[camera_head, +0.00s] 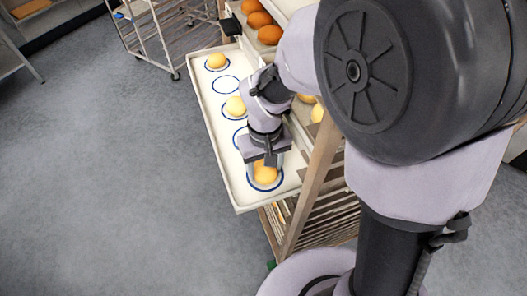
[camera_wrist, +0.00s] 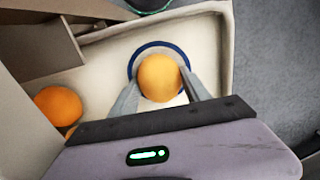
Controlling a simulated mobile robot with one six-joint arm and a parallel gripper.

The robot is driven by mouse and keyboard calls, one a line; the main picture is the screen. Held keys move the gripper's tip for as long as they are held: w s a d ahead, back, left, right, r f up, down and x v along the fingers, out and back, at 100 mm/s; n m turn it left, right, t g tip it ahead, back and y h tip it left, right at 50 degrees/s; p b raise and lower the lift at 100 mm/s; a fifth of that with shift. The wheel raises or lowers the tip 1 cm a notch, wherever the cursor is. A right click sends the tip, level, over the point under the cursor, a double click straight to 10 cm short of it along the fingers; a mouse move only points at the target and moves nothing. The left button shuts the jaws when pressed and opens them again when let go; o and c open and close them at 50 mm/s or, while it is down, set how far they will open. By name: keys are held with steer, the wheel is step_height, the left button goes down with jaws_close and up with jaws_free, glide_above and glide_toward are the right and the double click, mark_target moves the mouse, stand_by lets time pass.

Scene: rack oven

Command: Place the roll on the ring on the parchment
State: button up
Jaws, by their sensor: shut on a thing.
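A pale golden roll (camera_head: 265,172) is between the fingers of my gripper (camera_head: 264,168), at the near end of the tray. In the wrist view my gripper (camera_wrist: 158,92) is shut on the roll (camera_wrist: 160,76), one finger on each side. The roll is over a blue ring (camera_head: 278,182) printed on the pale parchment (camera_head: 236,188); the ring also shows around it in the wrist view (camera_wrist: 142,52). I cannot tell whether the roll touches the parchment. Farther up the tray, rolls sit on rings (camera_head: 216,61) (camera_head: 235,106), and one ring (camera_head: 226,85) is empty. Another ring is partly hidden by my arm.
The tray's raised rim (camera_head: 212,137) borders the parchment. Browned rolls (camera_head: 270,34) lie on a shelf behind, and an orange roll (camera_wrist: 58,105) lies left of my gripper. A wooden post (camera_head: 318,170) stands right of the tray. A wire cart (camera_head: 160,38) is beyond.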

steer(key=shift+f, duration=0.2)
steer(key=o, duration=1.4)
steer(key=shift+r, duration=0.1)
step_height(320, 180, up, 12)
steer(key=p, duration=0.3)
steer(key=shift+r+p, duration=0.15)
steer(key=shift+p, duration=0.2)
